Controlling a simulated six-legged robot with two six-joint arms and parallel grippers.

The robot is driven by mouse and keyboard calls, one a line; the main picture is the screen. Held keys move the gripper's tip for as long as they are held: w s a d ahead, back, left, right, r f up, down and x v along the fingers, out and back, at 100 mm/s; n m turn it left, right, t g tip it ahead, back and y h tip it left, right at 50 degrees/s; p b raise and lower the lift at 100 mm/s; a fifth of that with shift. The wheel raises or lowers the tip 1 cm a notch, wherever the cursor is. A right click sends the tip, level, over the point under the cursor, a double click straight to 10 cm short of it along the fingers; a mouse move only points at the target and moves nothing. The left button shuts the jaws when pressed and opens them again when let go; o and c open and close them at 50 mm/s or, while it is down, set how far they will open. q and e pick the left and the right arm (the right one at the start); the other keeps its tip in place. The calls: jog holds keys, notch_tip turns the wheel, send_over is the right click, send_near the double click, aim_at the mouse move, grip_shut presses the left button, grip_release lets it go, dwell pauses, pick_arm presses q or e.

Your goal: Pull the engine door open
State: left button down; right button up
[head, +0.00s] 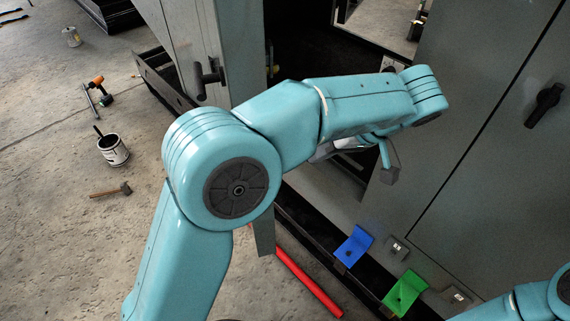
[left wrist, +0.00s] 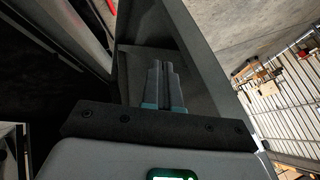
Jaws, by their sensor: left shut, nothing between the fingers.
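The engine door (head: 238,45) is a grey panel that stands swung out from the dark opening, with a black handle (head: 208,76) on its outer face. My left arm crosses in front and hides much of its middle. My left gripper (head: 322,152) is inside the opening, to the right of the door, partly hidden by my forearm. In the left wrist view its shut fingers (left wrist: 164,88) are empty and point along a grey panel; I cannot tell whether they touch it. My right gripper is out of view; only part of the right arm shows at lower right.
A closed grey door with a black handle (head: 544,104) fills the right. A blue bracket (head: 353,246) and a green bracket (head: 405,292) sit low in front. A red bar (head: 308,282) runs along the base. A paint can (head: 113,150), hammer (head: 112,190) and drill lie on open floor at left.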

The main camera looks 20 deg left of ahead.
pick_arm(q)
jog(key=s+a+f+p, duration=0.1)
jog(key=s+a+f, duration=0.2)
jog(key=a, duration=0.3)
jog(key=shift+a+f, duration=0.15)
jog(key=shift+f, duration=0.45)
